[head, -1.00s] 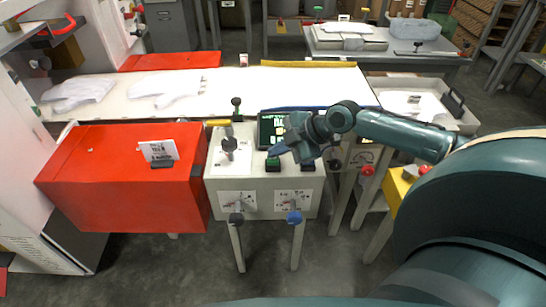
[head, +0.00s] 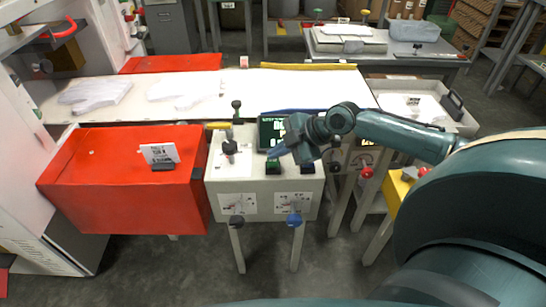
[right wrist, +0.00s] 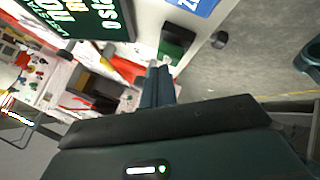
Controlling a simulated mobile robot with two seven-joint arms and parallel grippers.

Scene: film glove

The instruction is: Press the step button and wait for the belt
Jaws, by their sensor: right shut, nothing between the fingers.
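The control box (head: 262,193) stands in front of the belt (head: 240,88). A green button (head: 273,167) in a dark housing sits on its top; it also shows in the right wrist view (right wrist: 177,43). A second dark-housed button (head: 306,168) is to its right. Which one is the step button I cannot read. My right gripper (head: 276,153) is shut and empty, its tips close over the green button; its fingers (right wrist: 158,82) point toward it in the wrist view. Whether they touch I cannot tell. White glove shapes (head: 95,94) and (head: 184,90) lie on the belt. My left gripper is out of view.
A lit display (head: 271,132) stands behind the buttons, partly hidden by my right gripper. An upright lever (head: 230,147) stands to their left. A red box (head: 120,190) is left of the control box. A red knob (head: 367,172) is to the right.

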